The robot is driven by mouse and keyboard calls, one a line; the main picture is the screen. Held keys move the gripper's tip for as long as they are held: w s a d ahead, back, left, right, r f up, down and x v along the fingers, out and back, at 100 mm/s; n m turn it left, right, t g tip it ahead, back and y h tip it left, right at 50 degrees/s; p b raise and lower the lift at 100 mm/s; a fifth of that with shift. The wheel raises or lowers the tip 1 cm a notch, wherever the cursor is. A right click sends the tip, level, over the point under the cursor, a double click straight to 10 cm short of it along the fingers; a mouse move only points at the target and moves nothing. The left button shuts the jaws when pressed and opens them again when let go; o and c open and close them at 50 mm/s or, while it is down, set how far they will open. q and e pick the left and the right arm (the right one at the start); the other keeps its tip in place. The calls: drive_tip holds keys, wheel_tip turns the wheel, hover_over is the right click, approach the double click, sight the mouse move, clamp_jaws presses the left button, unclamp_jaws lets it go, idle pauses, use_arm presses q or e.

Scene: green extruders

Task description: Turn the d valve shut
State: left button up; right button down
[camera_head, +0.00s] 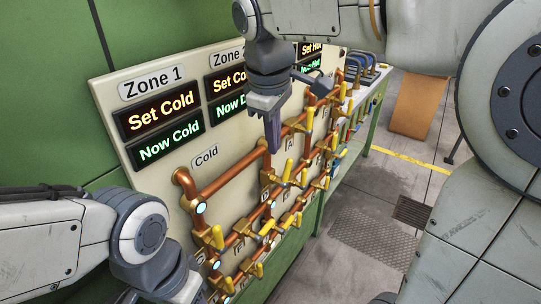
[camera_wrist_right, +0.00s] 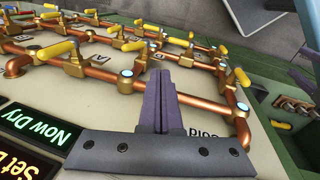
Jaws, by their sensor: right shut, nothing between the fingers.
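A pale panel (camera_head: 160,185) carries copper pipes (camera_head: 230,180) and brass valves with yellow handles, such as one valve handle (camera_head: 217,237) at the lower left and another valve handle (camera_head: 288,170) near the middle. Small letter plates sit beside the valves; most are too small to read, and I cannot tell for certain which is d. My right gripper (camera_head: 273,140) is shut and empty in front of the upper pipes, fingers pointing down. In the right wrist view its closed fingers (camera_wrist_right: 158,85) show before the pipe, with a yellow valve handle (camera_wrist_right: 243,76) to the right. My left gripper is out of sight below my left wrist.
Lit signs (camera_head: 158,117) on the panel read Set Cold and Now Cold under Zone 1. The panel leans on a green cabinet (camera_head: 300,225). Open floor (camera_head: 370,225) with a grate (camera_head: 412,212) lies to the right. An orange-brown board (camera_head: 412,105) stands farther back.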

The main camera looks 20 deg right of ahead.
drive_tip(key=p, duration=0.2)
hover_over(285, 176)
drive_tip(key=s+a, duration=0.1)
drive_tip(key=s, duration=0.1)
drive_tip(key=s+a+x, duration=0.1)
drive_tip(key=s+x, duration=0.1)
drive_tip(key=x, duration=0.8)
drive_tip(key=shift+w+d+f, duration=0.1)
drive_tip(key=shift+w+f, duration=0.35)
drive_tip(key=shift+w, duration=0.2)
